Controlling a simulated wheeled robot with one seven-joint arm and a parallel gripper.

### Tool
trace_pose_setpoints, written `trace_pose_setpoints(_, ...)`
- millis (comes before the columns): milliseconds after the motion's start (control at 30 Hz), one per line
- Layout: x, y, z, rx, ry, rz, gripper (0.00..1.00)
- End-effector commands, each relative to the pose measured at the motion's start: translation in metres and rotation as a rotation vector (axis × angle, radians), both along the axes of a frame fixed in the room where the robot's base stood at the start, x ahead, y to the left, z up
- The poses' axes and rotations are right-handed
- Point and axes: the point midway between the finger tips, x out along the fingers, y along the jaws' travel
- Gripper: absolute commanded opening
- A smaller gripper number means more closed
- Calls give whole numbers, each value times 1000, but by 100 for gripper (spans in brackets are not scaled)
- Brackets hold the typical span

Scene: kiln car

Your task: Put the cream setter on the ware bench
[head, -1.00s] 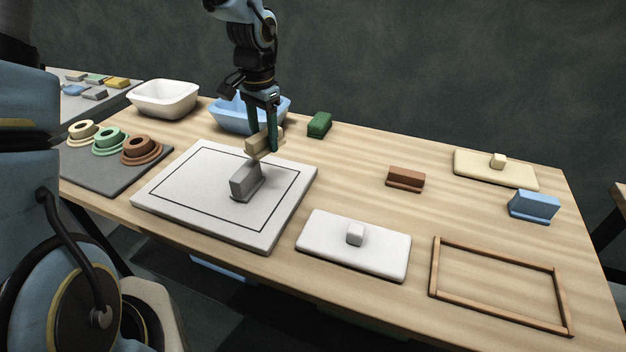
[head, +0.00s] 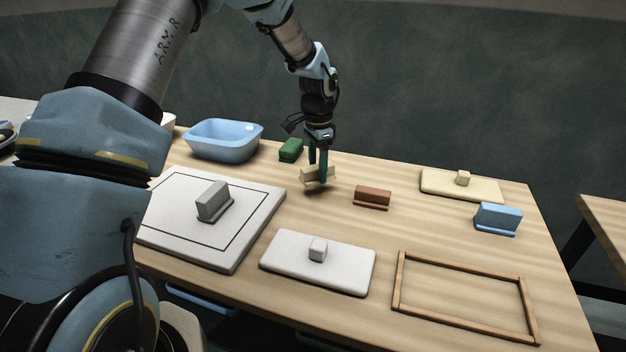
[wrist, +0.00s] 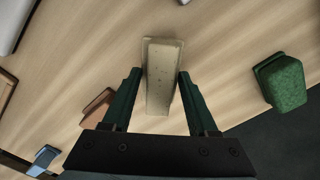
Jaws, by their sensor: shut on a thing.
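The cream setter (head: 316,174) is a small pale block on a thin flange. My gripper (head: 318,165) is shut on it, with one dark green finger on each side. It hangs over the back middle of the long wooden table (head: 430,225), just above the top; whether it touches cannot be told. In the wrist view the cream setter (wrist: 162,85) lies lengthwise between the fingers. A second wooden table (head: 600,212) shows partly at the right edge; which one is the ware bench cannot be told.
A green block (head: 290,150) is left of the setter, a brown block (head: 372,196) right. A grey block (head: 212,201) stands on a white slab (head: 235,258). A blue basin (head: 222,140), white lid (head: 345,275), cream lid (head: 440,184), blue block (head: 497,217) and wooden frame (head: 465,325) surround clear tabletop.

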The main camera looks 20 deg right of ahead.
Motion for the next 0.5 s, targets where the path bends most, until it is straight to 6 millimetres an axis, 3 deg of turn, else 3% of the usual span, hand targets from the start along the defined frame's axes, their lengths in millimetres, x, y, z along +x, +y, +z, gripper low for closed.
trace_pose_setpoints(333, -1, 0, -37, 1, 1, -1, 0)
trace_pose_setpoints(500, 0, 0, -40, -1, -1, -1, 0)
